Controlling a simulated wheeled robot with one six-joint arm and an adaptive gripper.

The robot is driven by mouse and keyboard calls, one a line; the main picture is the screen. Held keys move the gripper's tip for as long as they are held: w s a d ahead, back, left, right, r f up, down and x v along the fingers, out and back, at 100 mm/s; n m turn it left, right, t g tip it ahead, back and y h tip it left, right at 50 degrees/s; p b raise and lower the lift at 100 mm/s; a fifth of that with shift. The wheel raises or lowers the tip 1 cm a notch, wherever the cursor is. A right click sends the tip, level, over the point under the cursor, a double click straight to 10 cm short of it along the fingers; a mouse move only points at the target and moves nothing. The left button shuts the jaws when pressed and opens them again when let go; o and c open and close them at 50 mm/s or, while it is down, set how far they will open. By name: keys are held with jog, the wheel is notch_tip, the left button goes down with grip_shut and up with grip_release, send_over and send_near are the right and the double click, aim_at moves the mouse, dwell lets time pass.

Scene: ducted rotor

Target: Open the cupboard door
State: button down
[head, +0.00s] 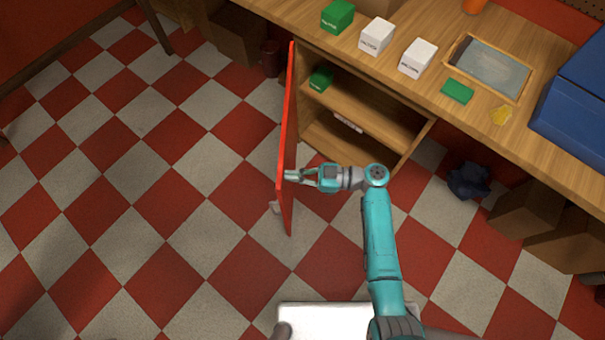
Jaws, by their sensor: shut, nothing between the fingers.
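The red cupboard door (288,130) stands swung well out from the wooden cupboard (365,103), seen nearly edge-on in the head view. The cupboard's shelves show behind it. A pale handle (274,207) shows at the door's lower left, on its outer face. My gripper (288,175) is shut and empty at the door's inner side, its fingertips at or against the panel. I cannot tell whether they touch it.
A green box (320,78) sits on the upper shelf. The worktop (400,85) carries boxes, a framed tray (487,67) and a blue case (575,105). Cardboard boxes (565,235) stand on the right. The checkered floor (150,190) left of the door is clear.

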jog(key=shift+a, duration=0.1)
dwell(0.3)
jog(key=w+a+m+t+h, duration=0.1)
jog(key=w+a, duration=0.4)
jog(key=a, duration=1.1)
jog(key=w+a+m+t, duration=0.3)
jog(key=a+t, duration=0.3)
jog(key=a, duration=1)
jog(key=shift+w+m+h, duration=0.4)
jog(key=shift+w, duration=0.45)
